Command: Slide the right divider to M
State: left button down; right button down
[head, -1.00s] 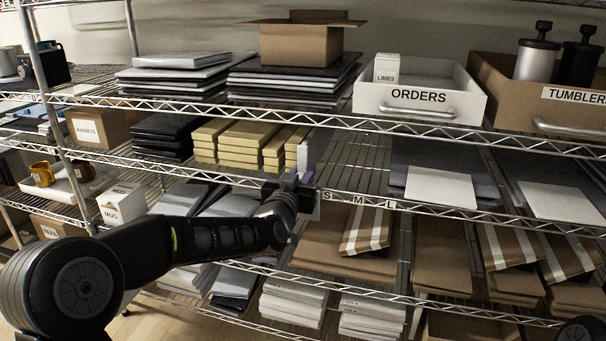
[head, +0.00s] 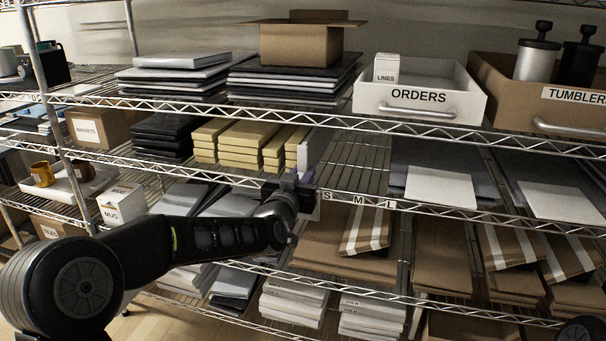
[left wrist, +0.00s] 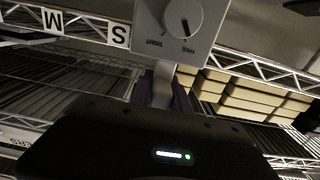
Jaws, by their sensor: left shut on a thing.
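My left gripper (head: 304,180) is at the front edge of the middle shelf, just left of the S label (head: 327,194). It is shut on the divider's tab (left wrist: 161,84), a pale strip between purple finger pads in the left wrist view. The divider (head: 303,155) is a thin pale panel beside the tan boxes, its lower part hidden by my gripper. A grey knob box (left wrist: 205,30) sits at the rail, its pointer toward FREE. The M label (head: 358,199) and L label (head: 391,204) are farther right. My right gripper is not in view.
Stacked tan boxes (head: 250,139) stand left of the divider. The wire shelf (head: 348,163) right of it is bare up to dark flat goods with a white card (head: 440,187). The ORDERS bin (head: 418,98) is on the shelf above.

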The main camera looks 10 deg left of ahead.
pick_arm(q)
jog(key=d, duration=0.2)
jog(key=d+p, duration=0.1)
jog(key=d, duration=0.4)
jog(key=shift+s+d+p, duration=0.25)
jog(key=shift+d+p, duration=0.1)
jog(key=c, duration=1.3)
grip_release()
jog(key=shift+a, duration=0.1)
jog(key=s, duration=0.7)
jog(key=shift+s+a, duration=0.25)
jog(key=shift+s, duration=0.15)
